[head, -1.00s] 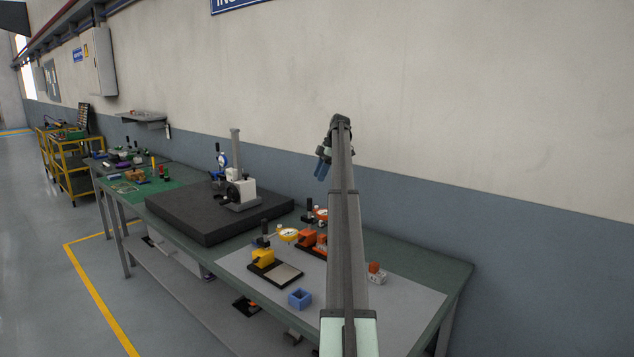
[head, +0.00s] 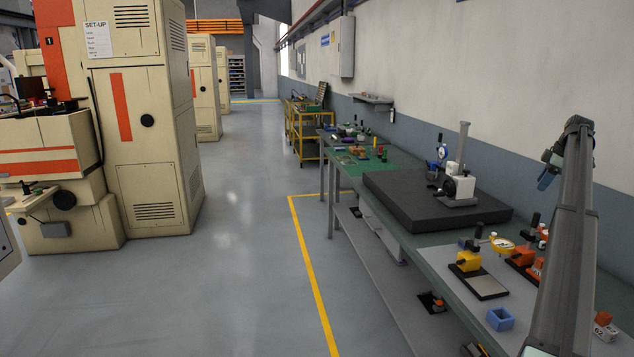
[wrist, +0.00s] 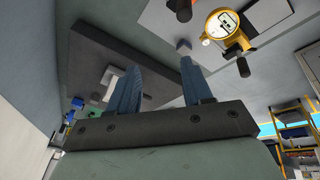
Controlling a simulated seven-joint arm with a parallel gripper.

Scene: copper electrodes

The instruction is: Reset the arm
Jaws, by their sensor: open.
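My arm rises at the right of the head view, in front of the wall and above the workbench. My gripper (head: 547,177) hangs at its upper end, small and partly hidden by the arm. In the wrist view my gripper (wrist: 160,64) shows two blue fingers standing apart with nothing between them. The bench lies beyond the fingers, and the wrist picture is tilted.
The green workbench (head: 418,243) carries a black granite plate (head: 400,203) with a gauge stand (head: 459,185). Cream machines (head: 145,110) stand left across open floor.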

